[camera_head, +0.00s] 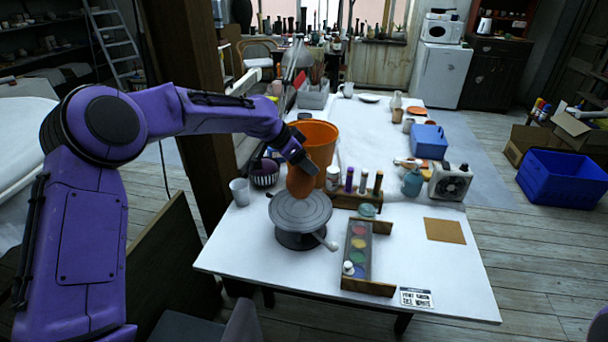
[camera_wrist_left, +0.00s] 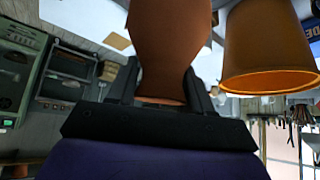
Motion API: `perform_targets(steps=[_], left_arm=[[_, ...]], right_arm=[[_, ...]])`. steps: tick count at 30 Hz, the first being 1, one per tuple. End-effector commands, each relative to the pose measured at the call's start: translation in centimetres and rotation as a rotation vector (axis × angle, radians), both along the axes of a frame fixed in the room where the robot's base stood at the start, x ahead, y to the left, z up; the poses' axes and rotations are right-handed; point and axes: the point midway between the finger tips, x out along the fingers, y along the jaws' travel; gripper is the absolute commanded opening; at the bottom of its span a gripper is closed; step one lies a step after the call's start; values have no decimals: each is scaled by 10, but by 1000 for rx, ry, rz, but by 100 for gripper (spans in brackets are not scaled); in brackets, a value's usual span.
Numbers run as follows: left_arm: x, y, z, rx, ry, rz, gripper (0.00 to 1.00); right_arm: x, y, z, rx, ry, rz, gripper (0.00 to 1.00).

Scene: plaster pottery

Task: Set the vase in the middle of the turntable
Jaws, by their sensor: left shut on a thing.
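The vase (camera_head: 300,184) is reddish-brown and hangs upright from my left gripper (camera_head: 303,162), just at the back edge of the turntable. My left gripper is shut on its narrow neck. In the left wrist view the vase (camera_wrist_left: 168,40) sits between the two dark fingers (camera_wrist_left: 160,88). The turntable (camera_head: 300,208) is a grey round disc on a dark base, with its top bare. I cannot tell whether the vase bottom touches the disc or is a little above it. My right gripper is not in view.
A large orange bucket (camera_head: 318,140) stands close behind the vase. A rack of bottles (camera_head: 358,197) is to the right, and a paint palette (camera_head: 359,250) sits front right. A grey cup (camera_head: 240,191) and a dark basket (camera_head: 265,178) are to the left. The front left tabletop is clear.

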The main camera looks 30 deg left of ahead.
Motion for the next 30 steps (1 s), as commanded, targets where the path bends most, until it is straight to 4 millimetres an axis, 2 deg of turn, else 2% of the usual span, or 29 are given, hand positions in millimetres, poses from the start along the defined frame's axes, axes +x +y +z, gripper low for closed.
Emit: perform_targets(steps=[3,6,11,15,29,30], left_arm=[[17,11,-25,-1,5,2,0],[26,16,-37,-1,2,1,0],[33,20,-52,-1,3,0,0],[32,19,-75,-2,3,1,0],[32,19,-86,0,0,0,0],[32,19,-86,0,1,-1,57]], right_arm=[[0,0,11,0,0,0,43],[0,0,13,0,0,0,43],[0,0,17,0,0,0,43],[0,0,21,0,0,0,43],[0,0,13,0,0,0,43],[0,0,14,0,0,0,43]])
